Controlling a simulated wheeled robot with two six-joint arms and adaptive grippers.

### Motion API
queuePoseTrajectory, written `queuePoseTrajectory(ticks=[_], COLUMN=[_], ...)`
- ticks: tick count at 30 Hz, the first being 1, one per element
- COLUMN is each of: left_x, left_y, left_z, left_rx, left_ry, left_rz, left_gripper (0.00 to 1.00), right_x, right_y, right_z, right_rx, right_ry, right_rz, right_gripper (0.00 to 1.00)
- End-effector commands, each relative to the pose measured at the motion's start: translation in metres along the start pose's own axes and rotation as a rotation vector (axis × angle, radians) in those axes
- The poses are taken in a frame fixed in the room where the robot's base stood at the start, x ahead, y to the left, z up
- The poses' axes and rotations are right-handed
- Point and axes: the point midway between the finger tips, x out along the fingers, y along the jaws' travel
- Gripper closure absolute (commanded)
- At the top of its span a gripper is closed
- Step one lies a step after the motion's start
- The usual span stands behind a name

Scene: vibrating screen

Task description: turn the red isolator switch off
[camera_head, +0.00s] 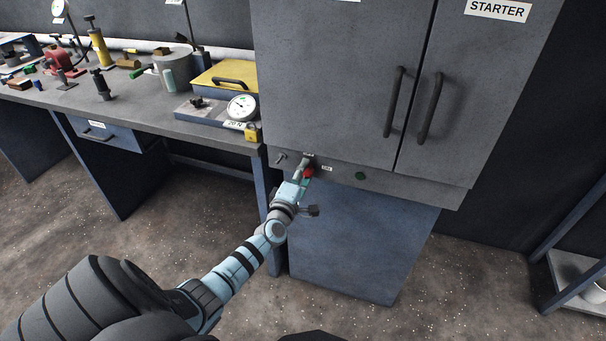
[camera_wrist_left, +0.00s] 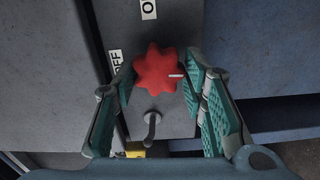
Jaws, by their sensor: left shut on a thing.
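The red isolator switch (camera_head: 308,174) is a lobed knob on the lower front strip of the grey starter cabinet (camera_head: 340,90). In the left wrist view the red knob (camera_wrist_left: 155,68) sits between the fingers of my left gripper (camera_wrist_left: 158,78), which is shut on it. A short white mark shows on the knob's right side there. An OFF label (camera_wrist_left: 116,58) is left of the knob and a partly cut-off label starting with O (camera_wrist_left: 148,9) is above it. In the head view my left gripper (camera_head: 303,173) partly hides the knob. My right gripper is not in view.
A small grey lever (camera_wrist_left: 152,128) is close to the knob, and a green button (camera_head: 360,176) sits to its right in the head view. A workbench (camera_head: 150,122) with a gauge (camera_head: 242,107) and yellow padlock (camera_head: 252,132) stands left. Floor in front is open.

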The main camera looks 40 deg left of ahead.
Motion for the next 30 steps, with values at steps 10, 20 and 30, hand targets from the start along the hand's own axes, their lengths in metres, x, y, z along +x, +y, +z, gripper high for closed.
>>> queuePoseTrajectory(ticks=[10,20,30], left_x=[0.0003,0.0005,0.0003], left_y=[0.0007,0.0012,0.0006], left_z=[0.0,-0.0002,-0.0003], left_rx=[-0.089,-0.095,-0.093], left_ry=[0.0,0.001,0.001], left_rz=[0.002,0.003,0.002], left_gripper=[0.89,0.89,0.43], right_x=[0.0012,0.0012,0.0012], right_y=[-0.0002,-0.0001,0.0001], right_z=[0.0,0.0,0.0], right_rx=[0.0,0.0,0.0], right_ry=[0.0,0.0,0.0], right_rz=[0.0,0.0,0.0], right_gripper=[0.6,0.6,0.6])
